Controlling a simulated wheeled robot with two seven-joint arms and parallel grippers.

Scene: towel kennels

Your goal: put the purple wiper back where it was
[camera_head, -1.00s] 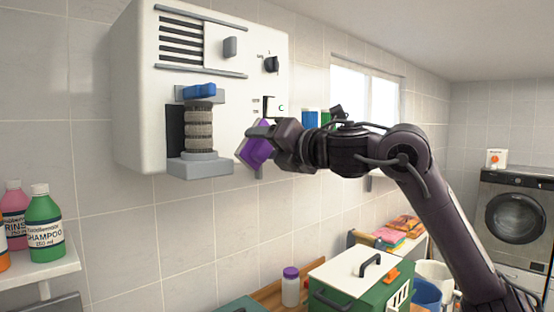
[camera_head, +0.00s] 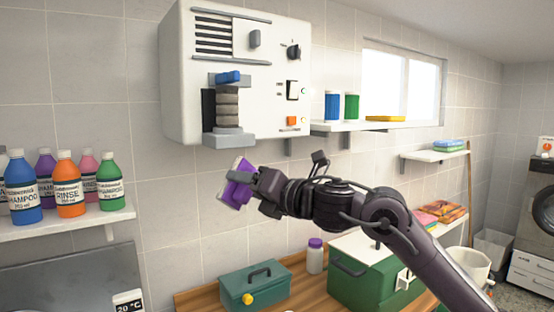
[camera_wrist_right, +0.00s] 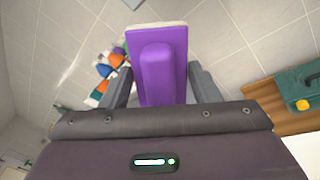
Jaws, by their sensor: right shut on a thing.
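The purple wiper (camera_head: 236,192) is a flat purple block with a pale pad edge and a raised purple grip. My right gripper (camera_head: 252,183) is shut on it and holds it in the air, tilted, in front of the tiled wall. In the head view it shows below the white wall unit. In the right wrist view the wiper (camera_wrist_right: 157,75) sits between the two grey fingers, its pale edge facing away from the palm. My left gripper is not in view.
The white wall unit (camera_head: 182,60) hangs above. A shelf (camera_head: 70,224) with several bottles is at left; another shelf (camera_head: 350,126) holds a blue can, a green can and a yellow item. A teal box (camera_head: 240,290), a white bottle (camera_head: 315,258) and a green case (camera_head: 365,290) stand on the wooden counter below.

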